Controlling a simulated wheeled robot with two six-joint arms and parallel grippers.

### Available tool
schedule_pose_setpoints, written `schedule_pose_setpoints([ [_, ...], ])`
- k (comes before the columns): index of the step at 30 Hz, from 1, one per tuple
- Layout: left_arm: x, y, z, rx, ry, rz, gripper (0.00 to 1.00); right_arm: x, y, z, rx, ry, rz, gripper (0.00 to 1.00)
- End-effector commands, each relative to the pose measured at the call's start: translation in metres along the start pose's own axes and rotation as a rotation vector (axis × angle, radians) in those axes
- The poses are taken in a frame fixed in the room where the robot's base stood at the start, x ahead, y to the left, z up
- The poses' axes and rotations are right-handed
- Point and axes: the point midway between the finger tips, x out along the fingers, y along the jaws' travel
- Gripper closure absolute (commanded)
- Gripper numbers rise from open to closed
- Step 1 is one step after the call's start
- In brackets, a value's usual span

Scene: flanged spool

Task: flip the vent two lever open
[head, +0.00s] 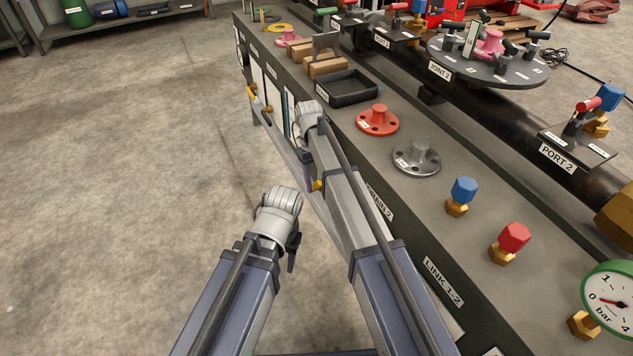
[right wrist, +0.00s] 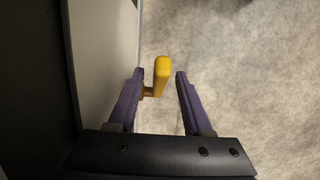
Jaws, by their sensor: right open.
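A yellow lever (right wrist: 162,75) sticks out from a pale panel (right wrist: 104,55) in the right wrist view. My right gripper (right wrist: 160,88) is open, with one purple finger on each side of the lever and visible gaps to both. In the head view my right gripper (head: 307,172) hangs at the bench's front side, with a yellow lever end (head: 318,185) beside it. No label naming vent two is readable. My left gripper (head: 292,252) hangs over open floor, away from the bench; its fingers overlap, so its opening cannot be told.
The bench top (head: 420,215) carries a red flange (head: 378,120), a grey flange (head: 417,157), a black tray (head: 347,88) and a gauge (head: 610,300). The floor (head: 130,200) at left is clear.

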Motion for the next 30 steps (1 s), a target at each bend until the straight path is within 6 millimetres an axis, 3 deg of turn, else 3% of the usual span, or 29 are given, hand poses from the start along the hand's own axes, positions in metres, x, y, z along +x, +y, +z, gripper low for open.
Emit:
schedule_pose_setpoints([
  [8, -0.019, -0.002, 0.001, -0.003, -0.001, -0.002, 0.5, -0.019, 0.0, 0.001, 0.0, 0.0, 0.0, 0.5],
  [21, -0.072, -0.008, 0.005, -0.012, -0.004, -0.005, 0.5, -0.074, 0.0, 0.0, 0.0, 0.0, 0.0, 0.5],
  [30, -0.075, -0.008, 0.005, -0.013, -0.004, -0.003, 0.5, -0.077, 0.0, 0.0, 0.0, 0.0, 0.0, 0.5],
])
